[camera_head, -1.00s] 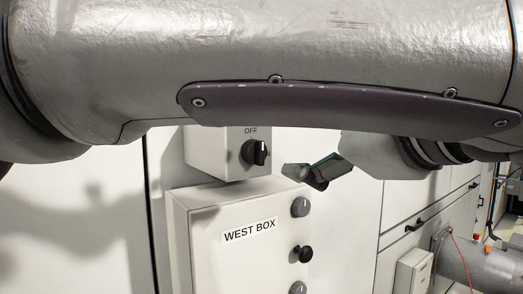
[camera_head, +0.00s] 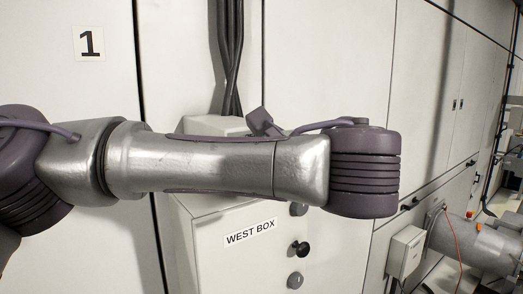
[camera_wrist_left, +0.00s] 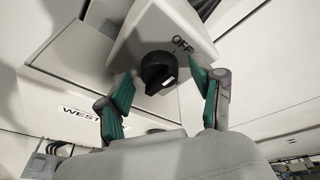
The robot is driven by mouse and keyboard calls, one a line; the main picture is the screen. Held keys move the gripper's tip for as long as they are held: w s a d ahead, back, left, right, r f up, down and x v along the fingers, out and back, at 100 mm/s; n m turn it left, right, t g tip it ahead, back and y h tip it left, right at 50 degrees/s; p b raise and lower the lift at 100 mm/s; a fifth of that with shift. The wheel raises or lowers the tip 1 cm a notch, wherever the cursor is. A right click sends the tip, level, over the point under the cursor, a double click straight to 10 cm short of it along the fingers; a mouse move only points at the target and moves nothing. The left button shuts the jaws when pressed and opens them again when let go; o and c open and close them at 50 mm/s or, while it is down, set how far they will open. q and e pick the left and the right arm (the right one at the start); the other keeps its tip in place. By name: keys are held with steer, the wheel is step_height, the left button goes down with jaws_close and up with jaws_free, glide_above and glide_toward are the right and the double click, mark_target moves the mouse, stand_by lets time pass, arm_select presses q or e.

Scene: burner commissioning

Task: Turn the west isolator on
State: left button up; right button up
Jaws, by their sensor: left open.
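The west isolator is a pale box (camera_wrist_left: 150,28) with a black rotary knob (camera_wrist_left: 158,72) and an OFF label beside it, in the left wrist view. A white mark shows on the knob's lower right side. My left gripper (camera_wrist_left: 161,86) is open, with one teal-padded finger on each side of the knob. I cannot tell whether either finger touches it. In the head view only the top of the isolator box (camera_head: 205,125) shows; my left arm hides its front, knob and gripper. My right gripper is in neither view.
The cabinet labelled WEST BOX (camera_head: 250,233) stands below the isolator, with a black knob (camera_head: 300,248) and grey buttons on its front. Dark cables (camera_head: 230,60) run down the wall behind. A small box (camera_head: 405,252) and a grey pipe (camera_head: 480,245) stand at the right.

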arm_select(q)
steer(key=c, duration=1.1)
steer(key=shift+c, duration=0.2)
steer(key=shift+m, duration=0.3)
steer(key=shift+w+d+m+g+y, duration=0.1)
steer(key=shift+m+g+y, duration=0.7)
steer(key=shift+m, duration=1.35)
steer(key=shift+w+d+m+g+y, duration=0.15)
steer(key=shift+m+g+y, duration=0.3)
steer(key=shift+m+y, duration=1.15)
steer(key=shift+s+d+m+g+y, duration=0.1)
steer(key=shift+m+g+y, duration=0.4)
steer(key=shift+m, duration=2.25)
